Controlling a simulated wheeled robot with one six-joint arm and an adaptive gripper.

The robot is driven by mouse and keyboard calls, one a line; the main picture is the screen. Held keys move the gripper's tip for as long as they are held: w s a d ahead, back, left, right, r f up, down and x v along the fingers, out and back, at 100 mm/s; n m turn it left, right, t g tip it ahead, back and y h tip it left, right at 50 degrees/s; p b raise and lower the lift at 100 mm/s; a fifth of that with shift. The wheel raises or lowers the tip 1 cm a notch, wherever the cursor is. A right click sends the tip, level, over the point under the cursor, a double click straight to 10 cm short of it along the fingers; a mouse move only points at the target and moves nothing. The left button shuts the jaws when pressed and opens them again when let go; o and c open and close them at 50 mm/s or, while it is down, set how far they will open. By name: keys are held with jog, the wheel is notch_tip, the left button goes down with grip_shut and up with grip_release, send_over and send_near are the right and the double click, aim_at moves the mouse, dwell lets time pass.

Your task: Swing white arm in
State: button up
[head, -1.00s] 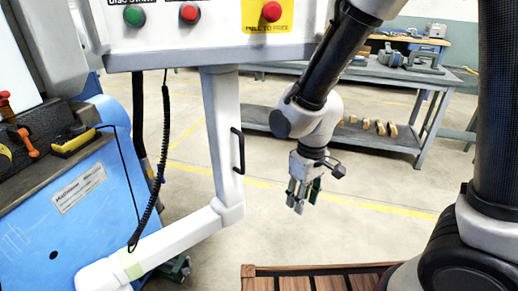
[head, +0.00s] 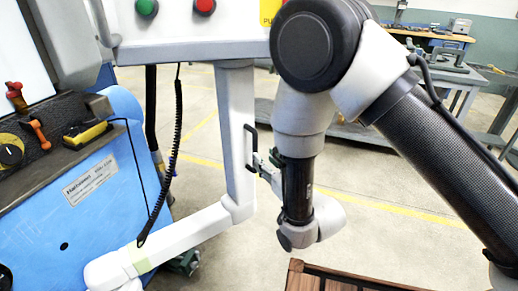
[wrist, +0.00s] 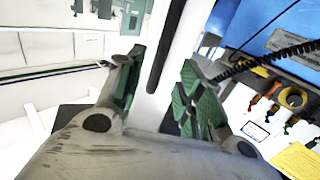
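The white arm (head: 237,125) is an upright post joined to a low horizontal beam (head: 180,235) that runs left to the blue machine. A black bar handle (head: 250,147) is fixed on the right side of the post. My gripper (head: 262,164) is right at the handle, reaching in from the right, partly hidden by my own wrist. In the wrist view my gripper (wrist: 162,60) is open. Its green-padded fingers stand on either side of the black handle (wrist: 166,45), with gaps visible. The white post (wrist: 181,30) lies just beyond the handle.
A control box (head: 185,30) with green and red buttons tops the post. A coiled black cable (head: 176,140) hangs left of it. The blue machine (head: 85,200) stands at left. A wooden slatted platform (head: 340,278) is at the lower right. Open floor lies behind.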

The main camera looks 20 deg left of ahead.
aim_at(256, 150)
jog(key=x, duration=0.7)
jog(key=shift+a, duration=0.15)
grip_shut()
